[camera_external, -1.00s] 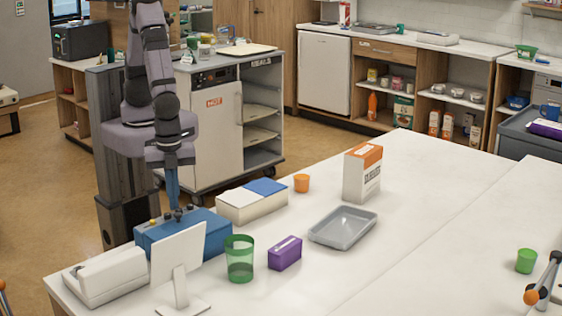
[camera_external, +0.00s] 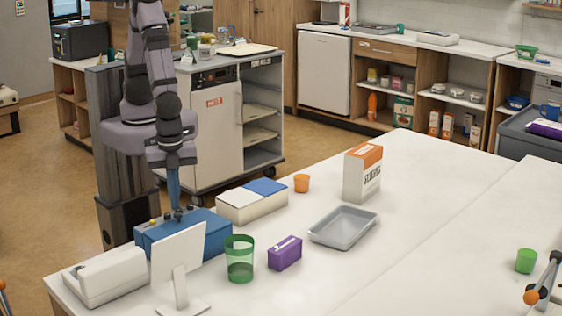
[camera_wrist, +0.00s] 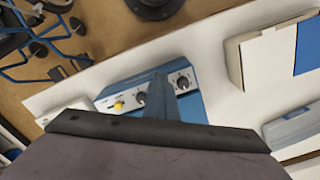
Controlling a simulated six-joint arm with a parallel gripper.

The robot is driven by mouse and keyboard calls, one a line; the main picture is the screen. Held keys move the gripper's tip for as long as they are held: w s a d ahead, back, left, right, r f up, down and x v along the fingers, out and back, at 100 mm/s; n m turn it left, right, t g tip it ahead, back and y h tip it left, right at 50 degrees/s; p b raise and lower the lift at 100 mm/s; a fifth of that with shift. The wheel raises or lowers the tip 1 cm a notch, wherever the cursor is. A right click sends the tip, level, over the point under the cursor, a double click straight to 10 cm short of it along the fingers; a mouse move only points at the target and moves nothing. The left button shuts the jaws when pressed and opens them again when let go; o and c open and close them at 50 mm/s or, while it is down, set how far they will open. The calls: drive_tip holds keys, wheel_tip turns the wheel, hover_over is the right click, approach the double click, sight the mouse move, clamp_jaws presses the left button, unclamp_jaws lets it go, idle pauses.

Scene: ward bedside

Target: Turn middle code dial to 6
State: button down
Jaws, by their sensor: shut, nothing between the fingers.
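The blue box (camera_external: 205,238) with the code dials stands on the near left of the white table. In the wrist view its panel shows a yellow knob (camera_wrist: 118,105), a dark dial (camera_wrist: 140,98) left of my fingers and another dark dial (camera_wrist: 183,82) right of them. My gripper (camera_external: 174,203) points down at the box's top, with its blue fingers shut and nothing held. In the wrist view my fingers (camera_wrist: 158,80) cover the panel between the two dials, so a middle dial is hidden there. I cannot read any dial setting or tell whether the fingertips touch a dial.
A white screen on a stand (camera_external: 178,262) is in front of the box, and a white device (camera_external: 105,275) is to its left. A green cup (camera_external: 239,258), a purple box (camera_external: 285,253) and a white-and-blue box (camera_external: 250,203) are nearby. A grey tray (camera_external: 343,226) lies farther right.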

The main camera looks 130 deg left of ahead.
drive_tip(key=shift+w+a+r+p, duration=0.1)
drive_tip(key=shift+w+a+p, duration=0.5)
drive_tip(key=shift+w+p, duration=0.2)
drive_tip(key=shift+s+a, duration=0.3)
drive_tip(key=shift+s, duration=0.05)
idle(0.6)
drive_tip(key=shift+p, duration=0.3)
wheel_tip(320, 180, up, 6)
drive_tip(key=p, duration=0.5)
drive_tip(key=shift+s+a, duration=0.1)
drive_tip(key=shift+s+d+f+b, duration=0.15)
drive_tip(key=shift+d+f+b, duration=0.25)
drive_tip(key=shift+f+b, duration=0.65)
drive_tip(key=shift+s+d+f+b, duration=0.1)
drive_tip(key=shift+d+f+b, duration=0.25)
drive_tip(key=shift+f+b, duration=0.65)
drive_tip(key=shift+s+d+f+b, duration=0.15)
drive_tip(key=shift+d+f+b, duration=0.25)
drive_tip(key=shift+f+b, duration=0.6)
drive_tip(key=shift+w+p, duration=0.25)
drive_tip(key=shift+p, duration=0.1)
